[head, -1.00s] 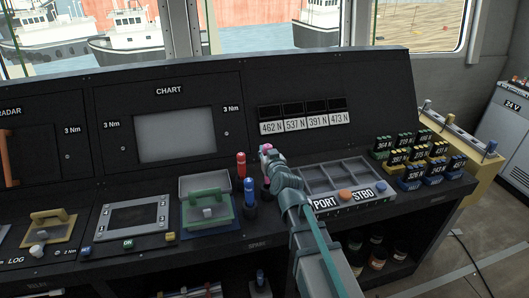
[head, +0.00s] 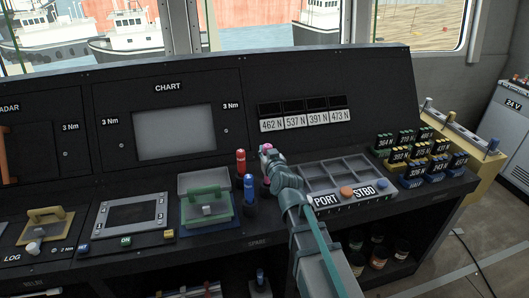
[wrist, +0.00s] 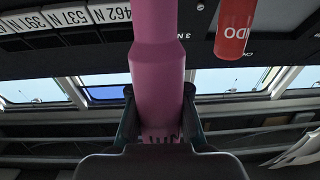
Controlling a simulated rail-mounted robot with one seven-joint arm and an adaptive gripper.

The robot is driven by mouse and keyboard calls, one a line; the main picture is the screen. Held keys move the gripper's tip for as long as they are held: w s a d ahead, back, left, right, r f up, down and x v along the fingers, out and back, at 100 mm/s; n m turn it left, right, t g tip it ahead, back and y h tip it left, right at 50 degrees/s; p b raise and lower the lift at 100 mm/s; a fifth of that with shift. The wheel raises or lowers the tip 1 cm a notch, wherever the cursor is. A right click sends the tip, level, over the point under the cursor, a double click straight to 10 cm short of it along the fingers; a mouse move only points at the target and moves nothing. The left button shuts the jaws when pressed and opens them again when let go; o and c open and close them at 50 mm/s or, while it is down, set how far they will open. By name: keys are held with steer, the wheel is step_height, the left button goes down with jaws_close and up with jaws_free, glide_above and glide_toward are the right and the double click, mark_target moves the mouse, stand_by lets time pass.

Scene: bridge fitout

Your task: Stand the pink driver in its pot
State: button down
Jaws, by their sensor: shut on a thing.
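The pink driver (wrist: 155,65) is held between the two fingers of my gripper (wrist: 158,103), which is shut around its handle. In the head view a small pink part of the driver (head: 266,148) shows at my gripper (head: 270,155), above the console, just right of the red driver (head: 241,162) and blue driver (head: 249,185). A dark pot (head: 265,191) shows in part below my gripper, close beside the arm. The lower end of the pink driver is mostly hidden, so I cannot tell whether it is in the pot.
The red driver (wrist: 234,30) is close beside the pink one in the wrist view. A grey compartment tray (head: 335,177) lies right of my arm. A green-handled box (head: 207,207) is to the left. The console's upright panel (head: 222,150) rises behind.

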steer(key=shift+f+b, duration=2.6)
steer(key=shift+b, duration=0.2)
stand_by(0.4)
steer(key=c, duration=1.1)
jaws_free()
steer(key=shift+o, duration=0.2)
steer(key=shift+s, duration=0.1)
steer(key=v, duration=0.7)
steer(key=shift+s, duration=0.15)
steer(key=shift+d+r, duration=0.1)
